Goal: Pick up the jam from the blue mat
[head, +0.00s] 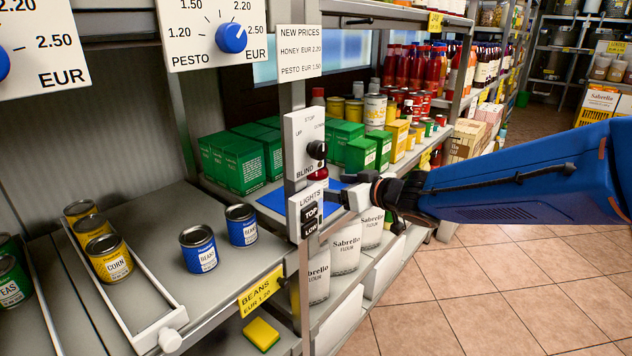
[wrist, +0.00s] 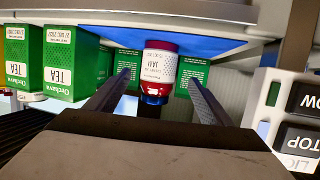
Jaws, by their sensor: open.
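The jam (wrist: 160,66) is a red jar with a white label. In the wrist view, which looks upside down, it shows between my two fingers, its lid toward the bottom of the picture. It stands against the blue mat (wrist: 215,45). In the head view the post partly hides my gripper (head: 338,198).
Green tea boxes (wrist: 65,62) stand beside and behind the jam. The post carries a lights switch panel (head: 308,212) and a blind switch (head: 305,145), close to my gripper. Flour bags (head: 345,245) stand on the shelf below. Blue bean cans (head: 198,249) stand left.

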